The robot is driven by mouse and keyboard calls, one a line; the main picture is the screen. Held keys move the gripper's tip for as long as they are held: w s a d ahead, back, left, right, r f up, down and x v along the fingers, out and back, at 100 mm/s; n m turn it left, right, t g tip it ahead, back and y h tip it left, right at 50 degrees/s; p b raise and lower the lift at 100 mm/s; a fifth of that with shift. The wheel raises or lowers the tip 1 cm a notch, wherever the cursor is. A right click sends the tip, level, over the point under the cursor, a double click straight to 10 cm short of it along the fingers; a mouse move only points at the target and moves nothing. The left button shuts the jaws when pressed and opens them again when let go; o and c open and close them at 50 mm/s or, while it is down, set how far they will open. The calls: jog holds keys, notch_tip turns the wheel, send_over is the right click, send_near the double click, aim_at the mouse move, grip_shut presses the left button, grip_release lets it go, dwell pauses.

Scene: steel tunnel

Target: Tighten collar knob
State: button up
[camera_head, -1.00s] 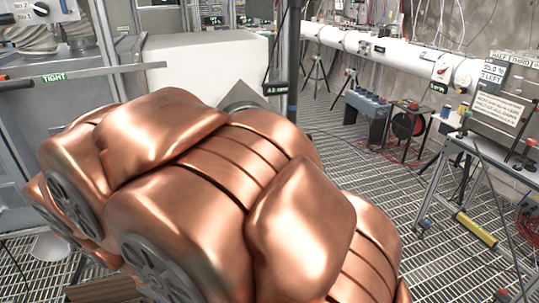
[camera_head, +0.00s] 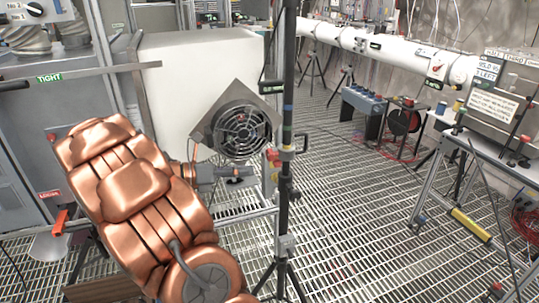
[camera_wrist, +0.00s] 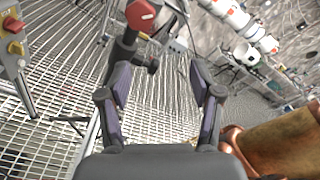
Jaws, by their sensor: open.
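A dark upright stand pole (camera_head: 288,85) rises from a tripod in the middle of the head view. A collar (camera_head: 287,151) sits around it, with a red part (camera_head: 272,156) on its left side. A small black knob (camera_head: 294,194) shows lower on the pole. My gripper (camera_head: 247,172) is left of the pole, beneath the fan, small and partly blended with the background. In the wrist view my gripper (camera_wrist: 162,98) is open, with nothing between its fingers. Beyond its left finger are a red round knob (camera_wrist: 141,14) and a dark knob (camera_wrist: 152,66); I cannot tell which is the collar's.
A square-framed fan (camera_head: 240,128) and a white box (camera_head: 195,75) stand behind the pole. Green TIGHT (camera_head: 49,78) and red LOOSE (camera_head: 50,194) labels are at the left. A bench (camera_head: 470,150) stands at the right. The grating floor (camera_head: 360,220) is clear between pole and bench.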

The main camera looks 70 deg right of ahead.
aim_at(267, 156)
jog(key=shift+s+d+r+n+g+h+p, duration=0.1)
jog(key=shift+s+d+n+g+h+p, duration=0.2)
jog(key=shift+s+d, duration=0.85)
jog(key=shift+s+d+r+n+g+h+p, duration=0.1)
jog(key=shift+s+d+n+p, duration=0.3)
jog(key=shift+d, duration=1.5)
jog(key=shift+s+d+r+n+g+h+p, duration=0.15)
jog(key=shift+s+d+n, duration=0.4)
jog(key=shift+d, duration=0.95)
jog(key=shift+s+f, duration=0.1)
jog(key=c, duration=1.2)
